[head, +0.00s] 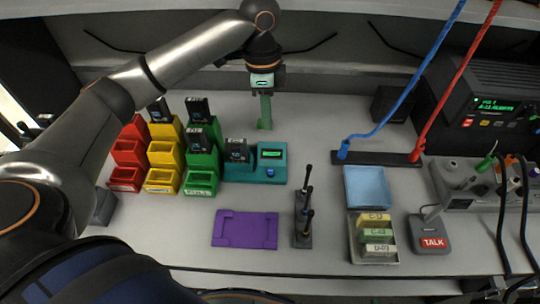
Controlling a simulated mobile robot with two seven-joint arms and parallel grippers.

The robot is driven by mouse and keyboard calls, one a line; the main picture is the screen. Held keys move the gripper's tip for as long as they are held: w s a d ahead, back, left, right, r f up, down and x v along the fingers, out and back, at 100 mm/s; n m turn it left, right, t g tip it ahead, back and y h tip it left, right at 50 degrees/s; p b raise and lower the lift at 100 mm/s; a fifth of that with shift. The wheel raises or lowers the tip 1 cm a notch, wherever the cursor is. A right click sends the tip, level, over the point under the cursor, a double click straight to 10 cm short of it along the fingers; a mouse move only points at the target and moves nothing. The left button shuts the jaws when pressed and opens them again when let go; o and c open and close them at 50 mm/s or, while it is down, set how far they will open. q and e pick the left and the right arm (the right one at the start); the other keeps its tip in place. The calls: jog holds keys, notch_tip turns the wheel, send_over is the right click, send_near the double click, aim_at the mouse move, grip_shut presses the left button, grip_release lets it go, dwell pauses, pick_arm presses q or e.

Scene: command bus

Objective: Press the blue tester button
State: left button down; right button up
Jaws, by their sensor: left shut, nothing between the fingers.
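The teal tester (281,178) sits on the table near the middle, with a small green-lit screen (271,153). Its blue button (270,173) is on the front part, below the screen, and is unobstructed. My left gripper (264,124) points down with its green fingers shut and empty. It is beyond the tester's back edge, apart from the button. How high its tips are above the table is hard to tell. My right gripper is not in view.
Red, yellow and green bins (163,179) with dark devices stand left of the tester. A dark rack with upright black rods (303,235) is at its front right. A purple mat (246,229) lies in front. Blue and red cables (409,80) hang at right.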

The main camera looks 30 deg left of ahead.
aim_at(270, 170)
pick_arm(q)
jog(key=f, duration=0.4)
jog(key=d+f, duration=0.1)
jog(key=f, duration=0.4)
jog(key=s+f, duration=0.1)
jog(key=f, duration=0.4)
jog(key=shift+d+b, duration=0.15)
jog(key=shift+b, duration=0.15)
